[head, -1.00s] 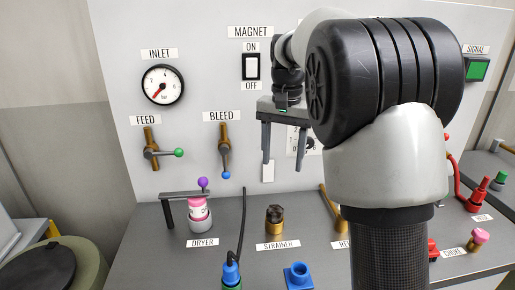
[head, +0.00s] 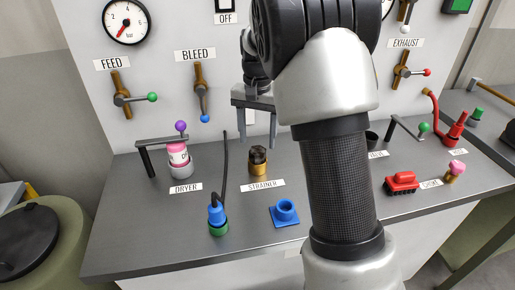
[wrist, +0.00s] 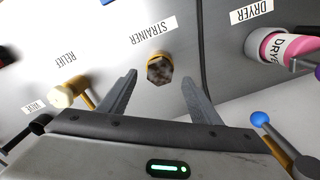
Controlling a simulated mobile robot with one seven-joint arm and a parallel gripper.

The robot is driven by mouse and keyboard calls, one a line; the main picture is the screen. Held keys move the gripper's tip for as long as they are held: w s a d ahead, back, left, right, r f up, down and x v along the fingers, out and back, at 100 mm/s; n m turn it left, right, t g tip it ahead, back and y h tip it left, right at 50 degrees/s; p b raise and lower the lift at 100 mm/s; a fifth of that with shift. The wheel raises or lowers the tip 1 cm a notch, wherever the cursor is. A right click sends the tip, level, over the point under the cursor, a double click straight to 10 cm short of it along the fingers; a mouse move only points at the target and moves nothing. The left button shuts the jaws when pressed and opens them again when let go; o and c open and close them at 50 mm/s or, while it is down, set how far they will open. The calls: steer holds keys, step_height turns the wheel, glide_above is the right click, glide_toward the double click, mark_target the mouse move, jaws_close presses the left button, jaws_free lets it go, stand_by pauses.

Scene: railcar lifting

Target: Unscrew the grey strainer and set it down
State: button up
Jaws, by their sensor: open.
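The strainer (head: 258,160) stands upright on the bench behind its STRAINER label, a dark grey-brown hex top on a brass body. In the wrist view the strainer (wrist: 159,68) shows from above, past the fingertips and roughly between them. My gripper (head: 257,141) is open and empty, fingers pointing down, just above and around the line of the strainer in the head view. In the wrist view my gripper (wrist: 157,84) has both fingers spread wide. I see no contact with the strainer.
A pink dryer canister (head: 178,158) under a black clamp bar stands to the left. A blue plug with a black cable (head: 216,214) and a blue square fitting (head: 285,212) are in front. A red block (head: 401,183) lies to the right. Bare bench lies around the strainer.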

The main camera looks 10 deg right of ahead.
mark_target(257, 150)
steer(key=shift+f, duration=2)
steer(key=shift+c, duration=0.5)
steer(key=c, duration=1.1)
steer(key=o, duration=0.4)
steer(key=c, duration=0.4)
steer(key=n, duration=0.4)
steer(key=shift+r+n, duration=0.15)
steer(key=shift+n, duration=0.15)
steer(key=n+p, duration=0.1)
steer(key=n, duration=0.2)
steer(key=shift+n, duration=0.4)
steer(key=n+p, duration=0.1)
steer(key=n, duration=0.2)
steer(key=shift+r+n, duration=0.1)
steer(key=shift+n, duration=1.7)
